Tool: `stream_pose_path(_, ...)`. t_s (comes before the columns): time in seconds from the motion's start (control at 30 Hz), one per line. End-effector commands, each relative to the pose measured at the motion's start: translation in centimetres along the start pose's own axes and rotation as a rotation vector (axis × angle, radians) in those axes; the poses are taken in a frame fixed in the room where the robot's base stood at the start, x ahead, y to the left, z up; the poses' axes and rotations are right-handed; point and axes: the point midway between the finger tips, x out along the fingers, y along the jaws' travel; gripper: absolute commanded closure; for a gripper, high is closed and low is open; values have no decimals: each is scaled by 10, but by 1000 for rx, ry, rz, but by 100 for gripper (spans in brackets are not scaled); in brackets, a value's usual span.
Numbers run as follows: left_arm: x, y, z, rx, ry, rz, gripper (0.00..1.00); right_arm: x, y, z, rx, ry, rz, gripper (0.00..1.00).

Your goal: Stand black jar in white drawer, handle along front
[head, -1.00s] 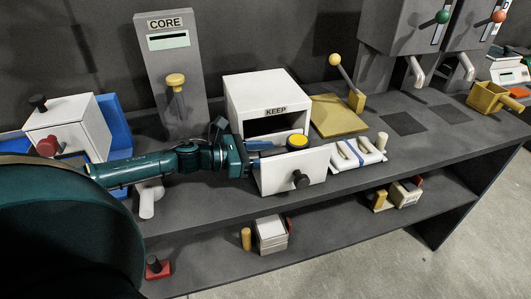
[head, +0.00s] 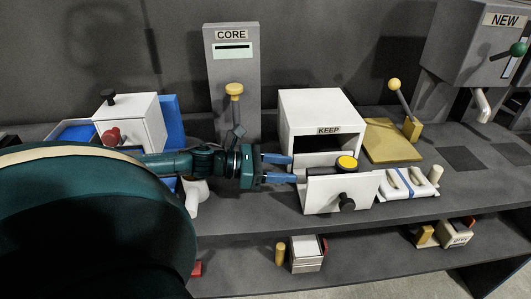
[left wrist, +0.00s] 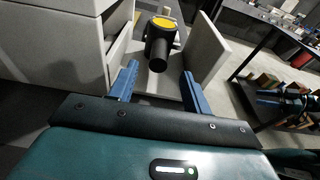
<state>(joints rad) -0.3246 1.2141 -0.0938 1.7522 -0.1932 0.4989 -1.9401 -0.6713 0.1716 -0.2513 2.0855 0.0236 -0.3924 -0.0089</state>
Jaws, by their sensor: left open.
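The black jar (left wrist: 154,33) with a yellow top stands upright in the open white drawer. Its thick black handle (left wrist: 158,56) points toward my left gripper, along the drawer front. In the head view only the jar's yellow top (head: 347,162) and a little of its dark side show above the drawer front. The white drawer (head: 325,193) is pulled out of the KEEP box (head: 320,105) and has a black knob. My left gripper (head: 294,168) is open and empty at the drawer's left end, its fingers short of the jar.
A white tray (head: 410,193) with pale pieces and a blue band lies right of the drawer. A tan board (head: 390,142) with a yellow-knobbed lever is behind it. The CORE post (head: 235,70) stands back left, and a white box (head: 140,125) with knobs stands farther left.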

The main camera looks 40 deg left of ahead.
Motion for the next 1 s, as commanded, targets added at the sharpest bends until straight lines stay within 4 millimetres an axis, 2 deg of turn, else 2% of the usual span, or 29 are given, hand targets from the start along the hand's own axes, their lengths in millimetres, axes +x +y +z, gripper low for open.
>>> stream_pose_path(0.2,-25,-1,1,-2,2,-1,51,-3,2,-2,0,-12,5,44)
stream_pose_path(0.4,-39,0,1,2,1,0,51,-3,5,0,3,-24,14,44)
stream_pose_path(1.0,-42,0,1,3,0,0,51,-2,7,1,6,-28,20,44)
